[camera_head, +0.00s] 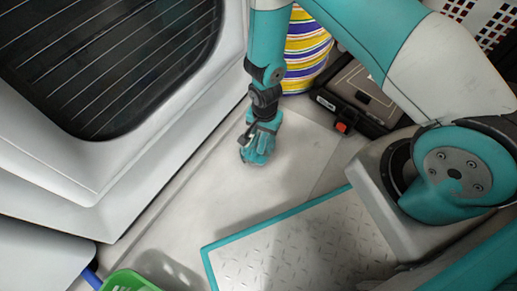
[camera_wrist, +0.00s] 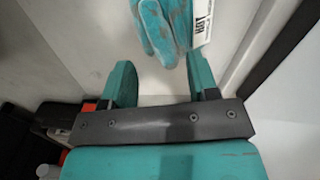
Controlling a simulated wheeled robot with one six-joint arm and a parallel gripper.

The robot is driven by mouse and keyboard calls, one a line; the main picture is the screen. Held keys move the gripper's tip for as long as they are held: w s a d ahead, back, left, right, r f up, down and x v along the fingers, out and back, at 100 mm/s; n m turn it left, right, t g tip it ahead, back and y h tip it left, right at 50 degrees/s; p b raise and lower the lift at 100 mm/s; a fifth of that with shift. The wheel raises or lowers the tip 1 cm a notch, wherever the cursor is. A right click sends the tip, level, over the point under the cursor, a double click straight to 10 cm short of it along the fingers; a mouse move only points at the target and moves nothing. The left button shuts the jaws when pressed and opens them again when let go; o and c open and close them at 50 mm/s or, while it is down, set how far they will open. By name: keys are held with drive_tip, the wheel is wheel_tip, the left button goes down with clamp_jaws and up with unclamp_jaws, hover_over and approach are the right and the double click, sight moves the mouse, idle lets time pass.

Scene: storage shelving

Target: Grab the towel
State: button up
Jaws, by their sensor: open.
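A teal and grey work glove (camera_wrist: 163,28) with a white tag (camera_wrist: 201,22) lies just beyond my fingertips in the wrist view. No towel can be made out. My gripper (camera_wrist: 161,78) is open, with its two teal fingers apart and nothing between them. The glove sits a little ahead of the gap, its far part cut off by the frame's top edge. In the head view my gripper (camera_head: 262,127) points down over the pale floor, and the glove (camera_head: 257,152) shows at its tip, partly hidden by it.
A large white unit with a dark ribbed window (camera_head: 110,60) stands at the left. A striped container (camera_head: 303,55) and a black case (camera_head: 352,100) are behind my arm. A green basket (camera_head: 128,282) is at the bottom left. Pale floor around the glove is clear.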

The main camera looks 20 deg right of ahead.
sight(263, 139)
drive_tip(key=shift+a+f+b, duration=0.2)
drive_tip(key=shift+f+b, duration=2.25)
drive_tip(key=shift+f, duration=0.25)
drive_tip(key=shift+r, duration=0.1)
clamp_jaws()
